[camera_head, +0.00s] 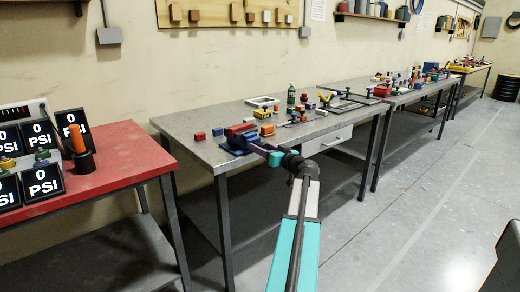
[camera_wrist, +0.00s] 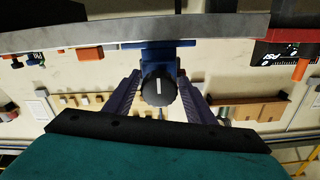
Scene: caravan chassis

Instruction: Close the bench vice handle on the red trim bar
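The blue bench vice (camera_head: 232,148) sits at the near left corner of the grey workbench, with a red bar (camera_head: 240,129) at its top; I take this as the red trim bar. In the wrist view the blue vice (camera_wrist: 168,58) is partly hidden behind its round black handle knob (camera_wrist: 158,90), which has a white mark pointing straight up and down. My gripper (camera_head: 262,148) reaches the front of the vice. In the wrist view my gripper (camera_wrist: 160,76) is open, one purple finger on each side of the knob. I cannot tell whether the fingers touch it.
A red table (camera_head: 125,150) with PSI displays stands left. The floor (camera_head: 400,200) at right is clear.

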